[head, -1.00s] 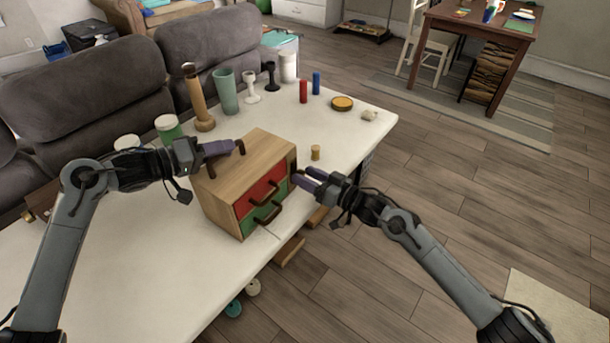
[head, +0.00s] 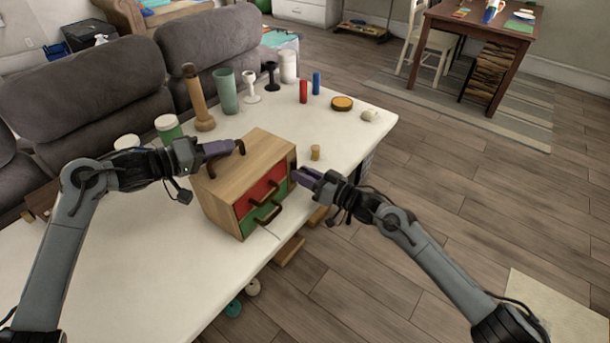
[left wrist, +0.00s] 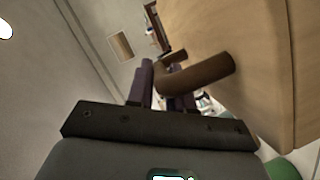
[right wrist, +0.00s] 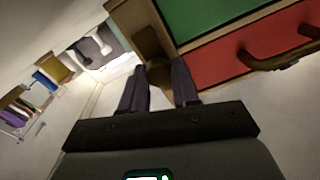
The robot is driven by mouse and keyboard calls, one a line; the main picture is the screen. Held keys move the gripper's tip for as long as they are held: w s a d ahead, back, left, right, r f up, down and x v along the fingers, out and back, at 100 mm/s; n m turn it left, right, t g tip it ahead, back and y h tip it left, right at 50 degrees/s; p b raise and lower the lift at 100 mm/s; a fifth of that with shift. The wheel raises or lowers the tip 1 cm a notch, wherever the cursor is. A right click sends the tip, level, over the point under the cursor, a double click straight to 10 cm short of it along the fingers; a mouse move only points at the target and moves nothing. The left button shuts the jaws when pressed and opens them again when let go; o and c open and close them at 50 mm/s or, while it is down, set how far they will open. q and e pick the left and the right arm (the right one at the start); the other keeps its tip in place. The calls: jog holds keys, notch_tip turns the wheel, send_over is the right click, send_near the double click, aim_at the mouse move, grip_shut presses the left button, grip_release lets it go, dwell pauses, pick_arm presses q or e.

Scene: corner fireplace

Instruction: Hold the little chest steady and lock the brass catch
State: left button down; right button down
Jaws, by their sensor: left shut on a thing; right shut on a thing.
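The little wooden chest (head: 237,168) stands upright on the white table, with a red drawer (head: 261,191) above a green drawer (head: 263,216), each with a brown handle. My left gripper (head: 232,148) is shut on the brown top handle (head: 241,147), which also shows in the left wrist view (left wrist: 205,74). My right gripper (head: 299,176) is at the chest's right side near the front edge. In the right wrist view its fingers are on either side of a brownish knob-like piece (right wrist: 159,74), which looks like the catch. The fingers hide much of it in the head view.
The white table (head: 130,255) carries a wooden bottle-like post (head: 196,97), a green cup (head: 226,92), red (head: 303,91) and blue (head: 316,83) cylinders, and a small yellow cylinder (head: 315,152) just behind my right gripper. The table's front left is clear.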

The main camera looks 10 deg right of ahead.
jog(key=n, duration=0.4)
jog(key=shift+n, duration=0.3)
jog(key=n, duration=0.9)
jog(key=shift+s, duration=0.1)
jog(key=shift+f+n, duration=0.15)
jog(key=shift+n, duration=1.95)
pick_arm(q)
jog(key=shift+a, duration=0.1)
pick_arm(e)
jog(key=c, duration=0.8)
grip_release()
jog(key=shift+a, duration=0.1)
